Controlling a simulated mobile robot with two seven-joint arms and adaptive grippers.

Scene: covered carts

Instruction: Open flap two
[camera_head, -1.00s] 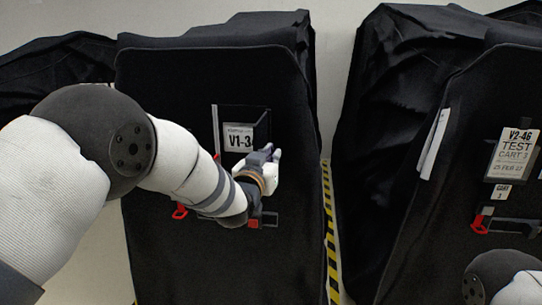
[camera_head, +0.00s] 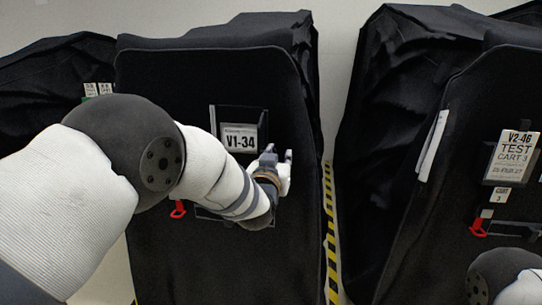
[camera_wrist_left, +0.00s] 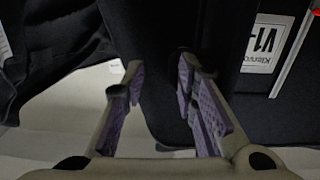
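A black fabric cover (camera_head: 160,90) with a V1-34 label (camera_head: 239,138) hangs over the cart in front of me. The label also shows at the upper right in the left wrist view (camera_wrist_left: 265,45). My left gripper (camera_head: 279,155) is in front of this cover, just right of the label and near the cover's right edge. In the left wrist view, the gripper (camera_wrist_left: 158,85) is open, with its purple-padded fingers apart. A black cover edge shows between and behind the fingers; I cannot tell whether they touch it. Which panel is flap two is not marked.
A second black cover (camera_head: 450,150) with a V2-46 TEST CART 3 label (camera_head: 511,158) stands at the right. Yellow-black striped tape (camera_head: 330,230) runs along the gap between the covers. Red tabs show on the left cover (camera_head: 178,209) and the right one (camera_head: 478,228).

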